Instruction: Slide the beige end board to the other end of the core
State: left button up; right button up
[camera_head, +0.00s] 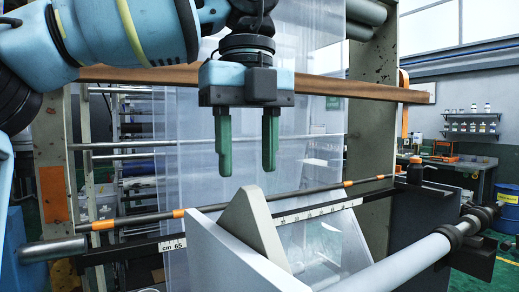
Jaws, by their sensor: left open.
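The beige end board (252,222) stands upright near the middle of the camera_head view, a tapered plate with a rounded top. A grey-white panel (225,250) stands close beside it on the left. A pale grey roller or core (400,260) runs from the bottom middle up to dark fittings at the right. I cannot tell whether the board sits on this core. My left gripper (246,173) hangs above the board, its two green fingers apart and pointing down, with nothing between them. My right gripper is not in view.
A scale bar (315,211) with printed numbers passes behind the board. A dark rod with orange bands (270,197) runs behind it. Clear film (185,130) hangs behind my gripper. A brown crossbar (340,87) spans the tower frame. A workbench (460,165) stands far right.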

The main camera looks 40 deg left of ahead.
aim_at(248, 210)
pick_arm(q)
jog(key=shift+s+f, duration=0.1)
jog(key=shift+s, duration=0.1)
jog(key=shift+s+f, duration=0.1)
jog(key=shift+f, duration=0.25)
notch_tip(248, 210, down, 6)
jog(key=shift+r, duration=0.2)
jog(key=shift+w+f, duration=0.2)
jog(key=shift+f, duration=0.4)
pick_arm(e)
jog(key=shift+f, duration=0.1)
pick_arm(q)
jog(key=shift+c, duration=0.3)
grip_shut()
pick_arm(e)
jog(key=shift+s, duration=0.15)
pick_arm(q)
jog(key=shift+w, duration=0.15)
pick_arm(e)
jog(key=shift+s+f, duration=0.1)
